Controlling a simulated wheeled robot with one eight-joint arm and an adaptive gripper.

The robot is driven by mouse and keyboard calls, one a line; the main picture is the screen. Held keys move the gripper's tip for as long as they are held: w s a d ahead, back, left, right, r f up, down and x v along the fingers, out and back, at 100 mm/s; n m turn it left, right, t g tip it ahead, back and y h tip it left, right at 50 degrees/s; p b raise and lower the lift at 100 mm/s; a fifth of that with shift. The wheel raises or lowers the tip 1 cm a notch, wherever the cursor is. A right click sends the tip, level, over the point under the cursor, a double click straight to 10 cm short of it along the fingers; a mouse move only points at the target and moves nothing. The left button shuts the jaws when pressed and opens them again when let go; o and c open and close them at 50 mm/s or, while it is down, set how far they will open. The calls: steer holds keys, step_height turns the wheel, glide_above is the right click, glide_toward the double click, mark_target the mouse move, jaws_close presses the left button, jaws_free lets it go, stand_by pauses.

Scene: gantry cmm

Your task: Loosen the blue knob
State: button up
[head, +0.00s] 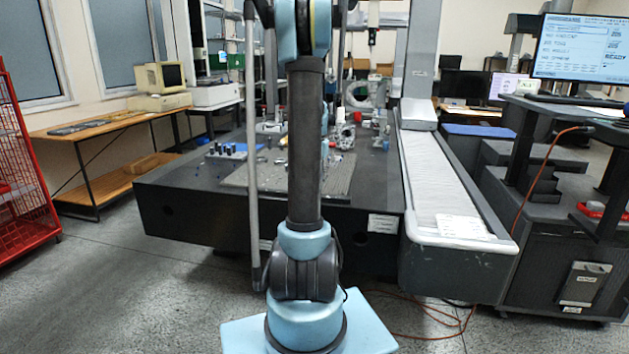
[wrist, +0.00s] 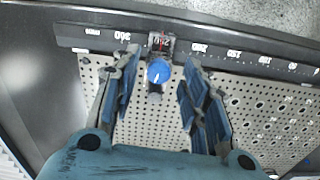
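The blue knob (wrist: 158,71) shows in the wrist view, round with a white pointer mark. It sits on a small dark fitting (wrist: 157,43) at the edge of a perforated plate (wrist: 240,108). My gripper (wrist: 160,64) is open, with one finger to the left of the knob and one to the right. Clear gaps show between the knob and both fingers; the depth between them is hard to judge. In the head view I cannot make out the knob; my arm hides part of the machine.
In the wrist view, a dark numbered rail (wrist: 232,55) runs behind the knob. In the head view, a large dark granite table (head: 195,200) carries a plate and parts. A red wire rack (head: 22,170) stands left, a monitor (head: 580,48) right. An orange cable (head: 440,318) lies on the floor.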

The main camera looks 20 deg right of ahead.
step_height(320, 180, up, 12)
stand_by(0.8)
steer(key=shift+w, duration=0.1)
